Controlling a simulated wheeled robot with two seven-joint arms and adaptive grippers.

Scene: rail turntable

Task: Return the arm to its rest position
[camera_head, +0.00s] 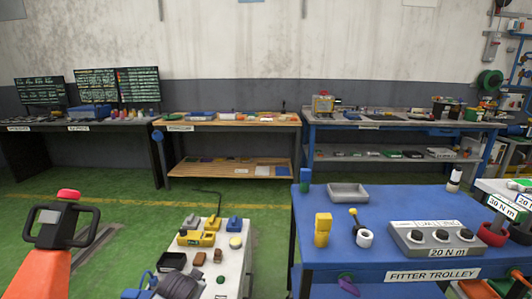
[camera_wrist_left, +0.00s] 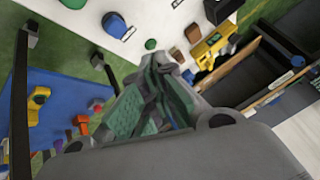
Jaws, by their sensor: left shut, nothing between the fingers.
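My left gripper (camera_wrist_left: 160,68) shows in the left wrist view, its grey-green fingers together and empty. Beyond its fingertips is a white-topped table (camera_wrist_left: 168,18) with small parts on it. The gripper appears to be above the floor and table area, not touching anything that I can make out. I cannot clearly pick out the left gripper in the head view. My right gripper is in neither view.
In the head view, a white bench (camera_head: 232,262) holds yellow, blue and brown parts. Right of it stands the blue fitter trolley (camera_head: 385,218) with a grey tray (camera_head: 348,193) and a torque box (camera_head: 437,238). An orange post with a black handle (camera_head: 62,226) stands left. Green floor lies between.

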